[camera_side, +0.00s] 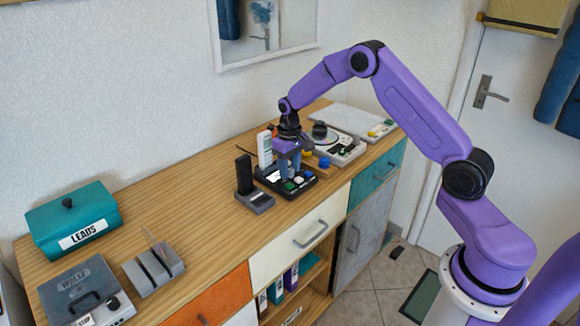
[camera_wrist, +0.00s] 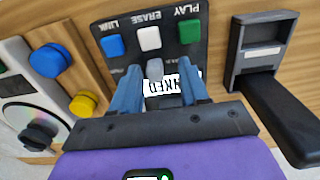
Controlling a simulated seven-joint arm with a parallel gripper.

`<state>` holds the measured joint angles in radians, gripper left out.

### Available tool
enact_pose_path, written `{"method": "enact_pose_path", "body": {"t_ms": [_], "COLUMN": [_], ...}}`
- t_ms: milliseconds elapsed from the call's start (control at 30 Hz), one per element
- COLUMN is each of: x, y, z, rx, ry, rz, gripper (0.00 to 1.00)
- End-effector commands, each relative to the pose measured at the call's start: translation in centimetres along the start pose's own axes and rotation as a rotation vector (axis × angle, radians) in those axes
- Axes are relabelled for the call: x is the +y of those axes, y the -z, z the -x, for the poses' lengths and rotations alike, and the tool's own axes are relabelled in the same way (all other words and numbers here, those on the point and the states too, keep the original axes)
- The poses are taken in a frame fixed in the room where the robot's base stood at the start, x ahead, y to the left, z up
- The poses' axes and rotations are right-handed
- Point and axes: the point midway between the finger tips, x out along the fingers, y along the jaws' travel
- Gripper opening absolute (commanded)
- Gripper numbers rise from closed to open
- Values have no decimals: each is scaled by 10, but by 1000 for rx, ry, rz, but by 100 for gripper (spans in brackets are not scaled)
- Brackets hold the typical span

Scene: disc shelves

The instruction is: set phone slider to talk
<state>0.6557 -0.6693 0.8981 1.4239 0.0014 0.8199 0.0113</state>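A black panel (camera_side: 306,190) lies on the wooden sideboard under my gripper (camera_side: 290,172). In the wrist view the panel (camera_wrist: 185,57) has a blue LINK button (camera_wrist: 113,45), a white ERASE button (camera_wrist: 149,38) and a green PLAY button (camera_wrist: 189,31). A small grey knob (camera_wrist: 155,68) sits below them, between the tips of my gripper (camera_wrist: 158,74). The fingers are apart, one on each side of the knob; I cannot tell whether they touch it. A white display (camera_wrist: 157,88) is partly hidden by the fingers. No TALK label is readable.
A white handset (camera_side: 264,150) stands behind. A teal LEADS box (camera_side: 75,215) is far left.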

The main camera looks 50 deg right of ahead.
Motion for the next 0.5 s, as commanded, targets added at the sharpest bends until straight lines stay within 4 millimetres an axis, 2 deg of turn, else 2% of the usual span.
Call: {"method": "enact_pose_path", "body": {"t_ms": [133, 233, 500], "x": [1, 1, 1], "y": [0, 1, 1], "z": [4, 14, 68], "rx": [1, 3, 6], "ry": [-1, -1, -1], "rz": [-1, -1, -1], "gripper": [45, 45, 45]}}
